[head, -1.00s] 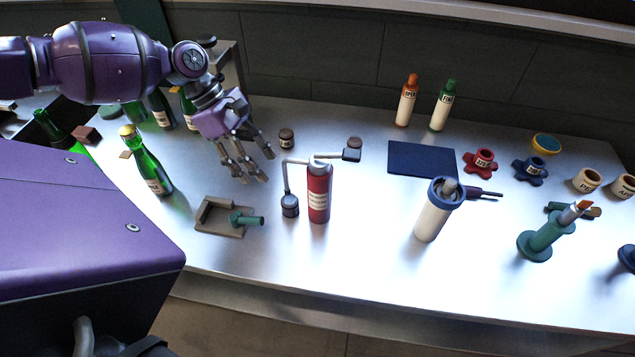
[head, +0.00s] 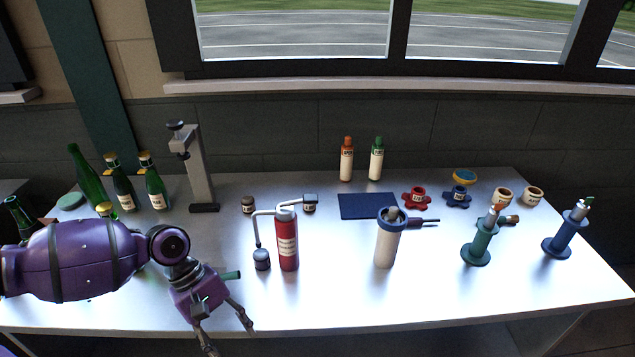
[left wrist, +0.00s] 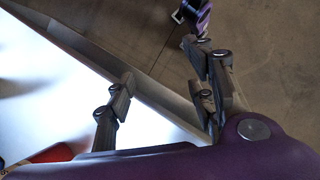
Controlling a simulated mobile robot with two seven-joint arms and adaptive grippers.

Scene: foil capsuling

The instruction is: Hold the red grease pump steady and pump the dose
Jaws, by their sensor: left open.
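The red grease pump (head: 287,240) stands upright on the bench, left of the middle. My left gripper (head: 230,338) is in front and to the left of the pump, near the bench's front edge. Its fingers are apart, empty, and not touching the pump. In the left wrist view the open fingers (left wrist: 165,92) point over the bench edge and floor. A red part at that view's lower left may be the pump.
A white cylinder with a blue rim (head: 387,246) stands right of the pump. A dark blue mat (head: 368,206) lies behind. A grey stand (head: 200,175) and green bottles (head: 155,188) are at back left. My left arm hides the front left. The front right is clear.

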